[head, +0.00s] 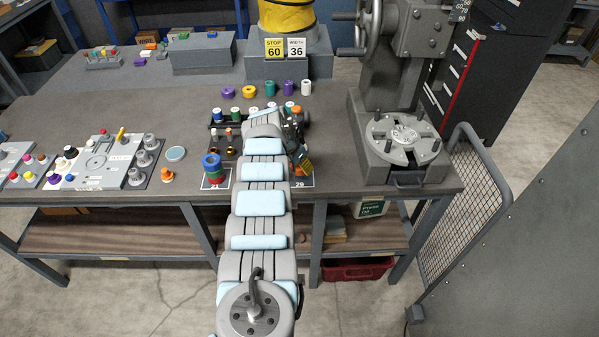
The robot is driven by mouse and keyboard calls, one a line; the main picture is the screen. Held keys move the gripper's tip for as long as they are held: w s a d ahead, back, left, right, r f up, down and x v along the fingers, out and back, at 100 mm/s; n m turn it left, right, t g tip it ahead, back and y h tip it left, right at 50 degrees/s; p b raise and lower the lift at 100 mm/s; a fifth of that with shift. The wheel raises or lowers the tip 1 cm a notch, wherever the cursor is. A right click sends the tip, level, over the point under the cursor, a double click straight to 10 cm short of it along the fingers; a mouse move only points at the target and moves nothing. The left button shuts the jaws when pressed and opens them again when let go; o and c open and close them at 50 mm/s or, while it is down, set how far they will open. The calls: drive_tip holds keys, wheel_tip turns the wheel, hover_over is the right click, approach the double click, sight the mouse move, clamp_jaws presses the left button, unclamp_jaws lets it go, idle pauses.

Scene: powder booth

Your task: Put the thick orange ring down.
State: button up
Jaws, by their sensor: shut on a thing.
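My gripper (301,158) is over the right-hand white-edged mat marked 29 (303,182), partly hidden behind my own arm. It is shut on a small orange piece (306,165), which I take to be the thick orange ring; its shape is mostly hidden by the dark fingers. I cannot tell whether the piece touches the mat or hangs just above it. A stack of blue, green and red rings (212,168) stands on the left-hand mat (226,181), on the other side of my arm.
A rack of coloured spools (236,117) stands behind the mats, partly covered by my arm. Purple, yellow, teal and white pieces stand farther back. A heavy grey press (402,140) is at the right. A fixture board (98,165) lies at the left.

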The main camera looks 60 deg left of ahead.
sight(300, 171)
drive_tip(key=shift+f+b, duration=0.45)
drive_tip(key=shift+f, duration=1.05)
drive_tip(key=shift+f, duration=0.15)
drive_tip(key=o, duration=1.2)
drive_tip(key=shift+o, duration=0.2)
